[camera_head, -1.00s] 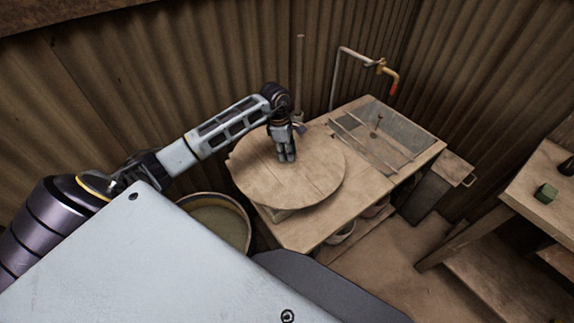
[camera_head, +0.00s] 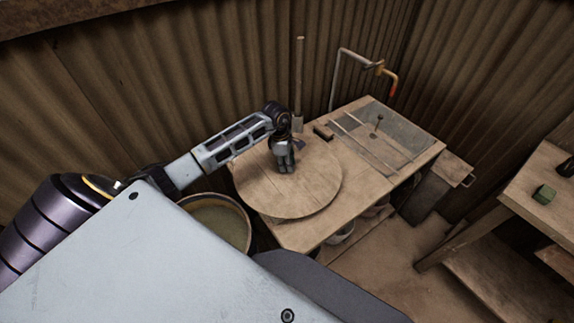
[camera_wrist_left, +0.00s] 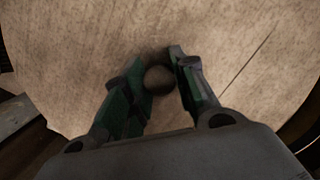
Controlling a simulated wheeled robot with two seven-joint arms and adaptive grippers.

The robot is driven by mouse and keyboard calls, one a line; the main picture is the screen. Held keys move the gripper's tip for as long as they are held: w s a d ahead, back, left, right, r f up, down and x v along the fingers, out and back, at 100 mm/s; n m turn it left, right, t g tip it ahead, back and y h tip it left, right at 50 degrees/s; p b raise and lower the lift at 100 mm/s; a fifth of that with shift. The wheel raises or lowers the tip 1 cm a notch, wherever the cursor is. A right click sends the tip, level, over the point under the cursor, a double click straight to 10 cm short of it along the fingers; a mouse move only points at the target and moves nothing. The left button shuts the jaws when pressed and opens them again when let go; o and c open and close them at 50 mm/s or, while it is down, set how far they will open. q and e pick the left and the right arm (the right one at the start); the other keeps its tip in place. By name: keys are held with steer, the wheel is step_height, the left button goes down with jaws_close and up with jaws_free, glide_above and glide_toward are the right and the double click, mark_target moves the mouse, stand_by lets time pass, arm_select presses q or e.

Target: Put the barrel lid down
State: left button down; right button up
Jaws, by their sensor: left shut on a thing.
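The barrel lid (camera_head: 310,190) is a round, flat wooden disc. It lies level over the left end of the wooden table, with its left edge reaching past the table's edge. Whether it touches the tabletop or hangs just above it, I cannot tell. My left gripper (camera_head: 286,171) points down at the lid's middle and is shut on its round knob. In the left wrist view, the dark knob (camera_wrist_left: 158,79) sits between the fingers, with the lid's planks behind it. The open barrel (camera_head: 249,230) stands left of the table, partly hidden by my body. My right gripper is not in view.
The wooden table (camera_head: 370,183) has a sink basin (camera_head: 392,130) at its far right, with a pipe and tap (camera_head: 390,85) behind. A small brown block (camera_head: 323,132) lies behind the lid. Corrugated walls close in behind.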

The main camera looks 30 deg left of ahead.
arm_select(q)
steer(key=shift+f, duration=0.6)
steer(key=shift+f, duration=0.1)
steer(key=c, duration=1.1)
jaws_free()
steer(key=shift+c, duration=0.2)
step_height(320, 180, up, 12)
steer(key=a+b, duration=0.1)
steer(key=shift+s+a, duration=0.35)
